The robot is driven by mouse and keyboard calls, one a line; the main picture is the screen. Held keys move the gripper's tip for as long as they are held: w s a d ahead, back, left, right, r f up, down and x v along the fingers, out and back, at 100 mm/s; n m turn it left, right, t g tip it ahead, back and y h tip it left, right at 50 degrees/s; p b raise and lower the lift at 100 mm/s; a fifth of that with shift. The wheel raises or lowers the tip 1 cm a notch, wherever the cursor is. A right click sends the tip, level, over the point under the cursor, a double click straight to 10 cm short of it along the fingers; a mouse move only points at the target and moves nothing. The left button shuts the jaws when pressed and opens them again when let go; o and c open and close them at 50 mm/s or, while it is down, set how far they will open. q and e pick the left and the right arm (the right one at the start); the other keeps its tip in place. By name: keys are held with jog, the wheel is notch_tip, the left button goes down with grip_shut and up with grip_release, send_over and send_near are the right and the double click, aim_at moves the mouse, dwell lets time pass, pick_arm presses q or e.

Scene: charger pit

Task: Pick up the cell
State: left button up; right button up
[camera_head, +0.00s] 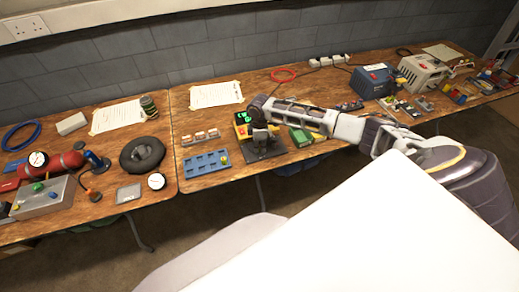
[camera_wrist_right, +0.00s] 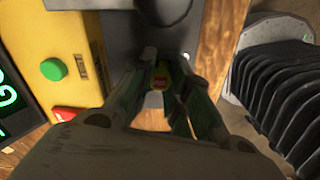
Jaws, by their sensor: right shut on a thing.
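My right gripper (camera_head: 257,128) reaches over the bench to the yellow charger box (camera_head: 240,122) with the green display. In the wrist view, my right gripper (camera_wrist_right: 163,100) is closed on a small cell (camera_wrist_right: 160,80) with yellow and red markings. Only a small part of the cell shows between the fingers; the rest is hidden. The yellow box also shows in the wrist view (camera_wrist_right: 60,35), left of the fingers, with a green button (camera_wrist_right: 54,69) and a red one. In the head view the gripper hides the cell. My left gripper is not in view.
A dark base plate (camera_head: 264,153) lies under the gripper. A blue tray (camera_head: 206,164) with holes stands to its left, a green box (camera_head: 300,137) to its right.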

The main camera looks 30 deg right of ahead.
jog(key=shift+r, duration=0.15)
grip_shut()
notch_tip(320, 180, up, 10)
dwell(0.5)
dwell(0.5)
